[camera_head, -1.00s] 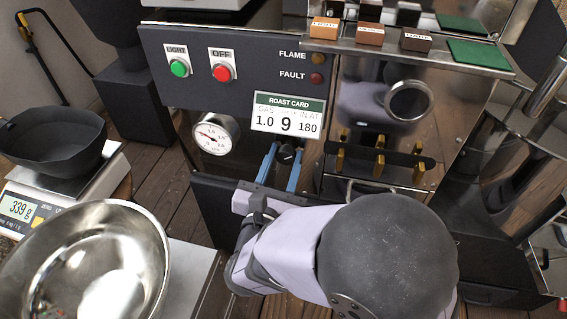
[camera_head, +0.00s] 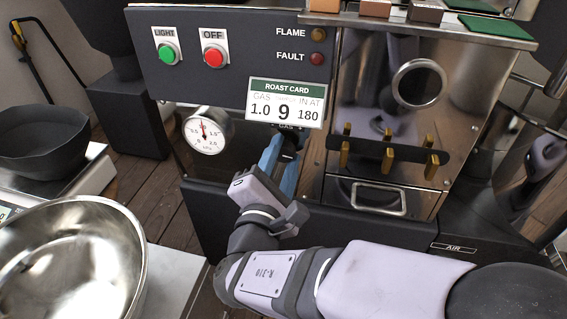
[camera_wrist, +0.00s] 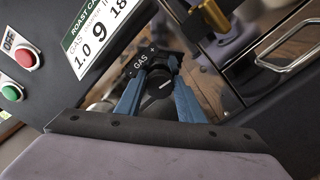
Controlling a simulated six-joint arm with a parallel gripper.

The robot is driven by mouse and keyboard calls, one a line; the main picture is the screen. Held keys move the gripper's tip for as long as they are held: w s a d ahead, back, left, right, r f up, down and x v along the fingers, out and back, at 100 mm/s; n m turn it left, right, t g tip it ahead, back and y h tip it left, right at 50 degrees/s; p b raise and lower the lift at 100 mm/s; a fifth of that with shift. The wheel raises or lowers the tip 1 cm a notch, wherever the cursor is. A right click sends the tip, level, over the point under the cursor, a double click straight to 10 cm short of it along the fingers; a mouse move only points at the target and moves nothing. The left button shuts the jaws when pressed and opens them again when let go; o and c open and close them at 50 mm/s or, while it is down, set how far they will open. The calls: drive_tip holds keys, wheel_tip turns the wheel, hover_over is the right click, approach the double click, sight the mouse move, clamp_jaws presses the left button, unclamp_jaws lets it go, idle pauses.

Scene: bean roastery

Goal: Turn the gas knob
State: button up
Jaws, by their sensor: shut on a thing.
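The black gas knob (camera_wrist: 159,84) with a white pointer line sits under a GAS label (camera_wrist: 140,65) in the wrist view. My gripper (camera_wrist: 160,72) has its two blue fingers closed on either side of the knob. In the head view my gripper (camera_head: 283,150) reaches the panel below the roast card, and its fingers mostly hide the knob. The round gas gauge (camera_head: 208,131) is left of the knob, its red needle pointing nearly straight up. The roast card (camera_head: 286,103) reads GAS 1.0, 9 and IN.AT 180.
The green LIGHT button (camera_head: 167,53) and red OFF button (camera_head: 213,57) are up left on the panel. Brass levers (camera_head: 388,160) and a metal handle (camera_head: 379,198) are to the right. A steel bowl (camera_head: 70,262) and a dark bowl (camera_head: 42,140) on a scale stand left.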

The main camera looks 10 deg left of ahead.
idle(0.4)
drive_tip(key=o, duration=1.1)
drive_tip(key=shift+c, duration=0.2)
drive_tip(key=p, duration=0.2)
approach(284, 154)
drive_tip(key=shift+w+f, duration=0.1)
drive_tip(key=shift+w, duration=0.85)
